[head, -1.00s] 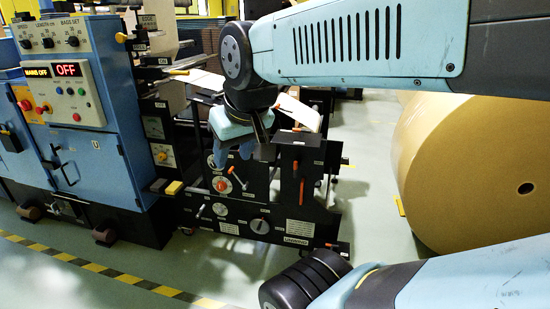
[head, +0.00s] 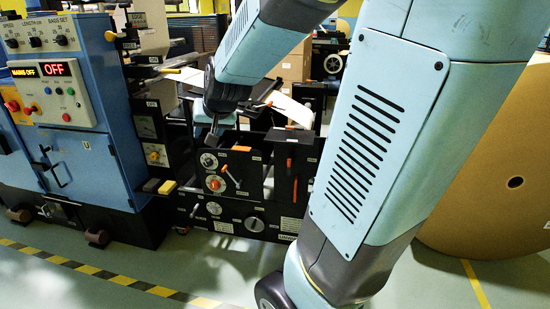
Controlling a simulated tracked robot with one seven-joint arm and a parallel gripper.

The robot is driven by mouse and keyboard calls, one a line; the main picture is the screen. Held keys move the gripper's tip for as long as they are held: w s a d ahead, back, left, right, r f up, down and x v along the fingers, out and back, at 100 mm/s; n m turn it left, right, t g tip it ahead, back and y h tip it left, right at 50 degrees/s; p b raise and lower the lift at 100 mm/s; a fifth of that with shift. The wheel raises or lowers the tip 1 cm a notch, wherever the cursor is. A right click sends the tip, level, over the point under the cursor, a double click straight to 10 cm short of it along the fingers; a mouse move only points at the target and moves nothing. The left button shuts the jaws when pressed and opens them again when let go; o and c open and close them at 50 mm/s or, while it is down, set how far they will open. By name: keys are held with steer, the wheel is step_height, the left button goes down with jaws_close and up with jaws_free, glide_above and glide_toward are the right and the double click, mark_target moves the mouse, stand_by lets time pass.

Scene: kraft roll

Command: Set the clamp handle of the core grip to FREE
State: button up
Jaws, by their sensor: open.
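The black unwind stand (head: 250,205) carries several small controls, with labels too small to read, so I cannot tell which one is the core grip's clamp handle. An orange handle (head: 290,164) is on the upright to the right. My gripper (head: 212,138) is small and dark in the head view, partly hidden by my wrist, above the dial. It is open and appears apart from the controls.
The blue machine cabinet (head: 85,150) with a lit OFF display stands left. A large kraft roll (head: 500,190) stands at the right, partly behind my arm. A yellow-black floor stripe (head: 130,280) crosses the open floor in front.

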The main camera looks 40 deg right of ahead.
steer(key=w+d+f+m+t+h, duration=0.1)
steer(key=w+d+f+m+h, duration=0.25)
steer(key=w+d+f, duration=0.6)
steer(key=m+h, duration=0.5)
steer(key=h, duration=0.7)
glide_toward(288, 161)
steer(key=shift+n, duration=0.25)
steer(key=x, duration=1.2)
steer(key=shift+w+d, duration=0.1)
steer(key=shift+d, duration=0.3)
jaws_close()
steer(key=shift+a+f, duration=0.1)
steer(key=shift+a, duration=0.1)
steer(key=shift+d, duration=0.15)
